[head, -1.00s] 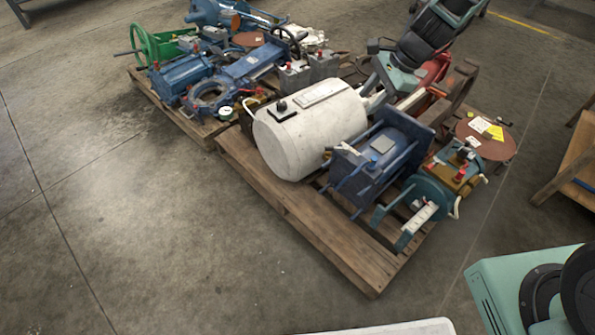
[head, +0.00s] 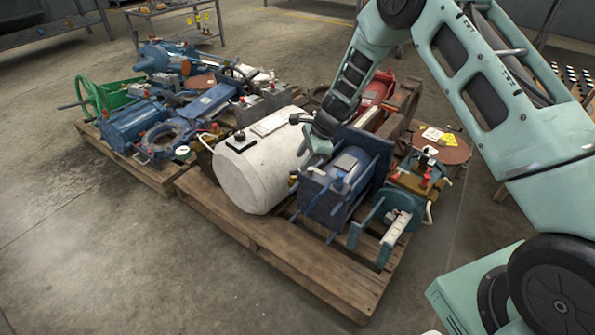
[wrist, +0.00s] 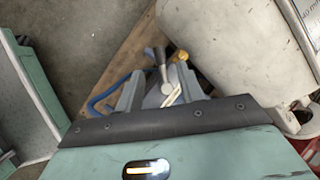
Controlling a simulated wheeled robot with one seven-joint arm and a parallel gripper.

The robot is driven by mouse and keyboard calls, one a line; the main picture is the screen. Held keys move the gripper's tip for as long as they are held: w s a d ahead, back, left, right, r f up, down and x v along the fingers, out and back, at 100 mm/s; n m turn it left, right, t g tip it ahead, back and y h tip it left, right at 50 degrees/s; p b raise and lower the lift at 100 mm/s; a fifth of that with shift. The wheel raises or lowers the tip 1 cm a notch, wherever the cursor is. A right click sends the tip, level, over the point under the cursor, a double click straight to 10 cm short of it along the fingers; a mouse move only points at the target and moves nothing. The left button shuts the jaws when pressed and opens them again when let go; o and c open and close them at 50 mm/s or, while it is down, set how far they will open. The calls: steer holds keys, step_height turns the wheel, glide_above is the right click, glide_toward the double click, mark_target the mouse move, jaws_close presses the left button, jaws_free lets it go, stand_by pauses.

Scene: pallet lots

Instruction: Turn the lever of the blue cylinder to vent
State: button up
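The blue cylinder (head: 352,163) lies between dark blue square end plates on the front pallet, just right of a white tank. Part of its blue frame shows in the wrist view (wrist: 104,100). A small lever (wrist: 161,70) with a dark knob, beside a yellow fitting (wrist: 180,56), shows in the wrist view; its marked positions cannot be read. My gripper (wrist: 160,76) is open, its two grey fingers on either side of the lever, with gaps visible. In the head view my gripper (head: 317,150) is above the cylinder's left end; its fingers are hard to make out there.
A teal unit with a white handle (head: 396,226) is at the right. The wooden pallet's front boards (head: 300,275) are bare. A second pallet (head: 150,170) carries more blue machinery. The floor at left is clear.

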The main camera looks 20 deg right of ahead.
mark_target(295, 170)
steer(key=b+x, duration=0.1)
steer(key=x, duration=0.3)
steer(key=shift+w+a+f, duration=0.1)
steer(key=shift+f, duration=0.3)
jaws_close()
